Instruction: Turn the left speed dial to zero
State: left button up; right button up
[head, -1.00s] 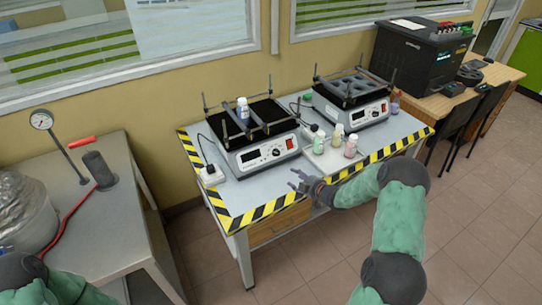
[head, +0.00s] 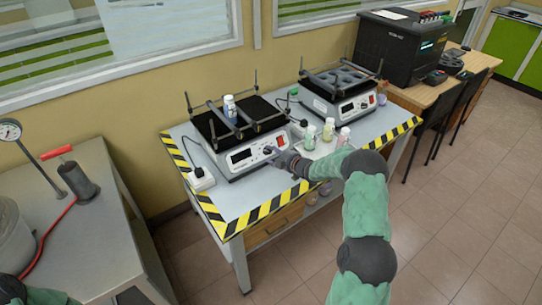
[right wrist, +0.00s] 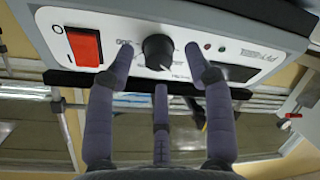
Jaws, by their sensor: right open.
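The left speed dial is a black round knob (right wrist: 158,51) on the white front panel of the left shaker (head: 245,160). In the right wrist view it sits between a red rocker switch (right wrist: 85,46) and a dark display (right wrist: 232,73). My right gripper (head: 274,151) is at this panel in the head view, partly covering it. In the right wrist view the right gripper's fingers are open, with tips to both sides of the knob and a third finger below it. I cannot tell whether any touches it. My left gripper is outside the views.
A small bottle (head: 229,107) stands on the left shaker. A second shaker (head: 345,108) is to the right, with several small bottles (head: 328,128) in front. A white plug adapter (head: 201,180) lies left of the left shaker. The table's striped front edge (head: 262,208) is clear.

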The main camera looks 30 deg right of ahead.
jog(key=shift+w+a+f, duration=0.15)
jog(key=shift+w+f, duration=0.05)
jog(key=shift+w, duration=0.5)
grip_shut()
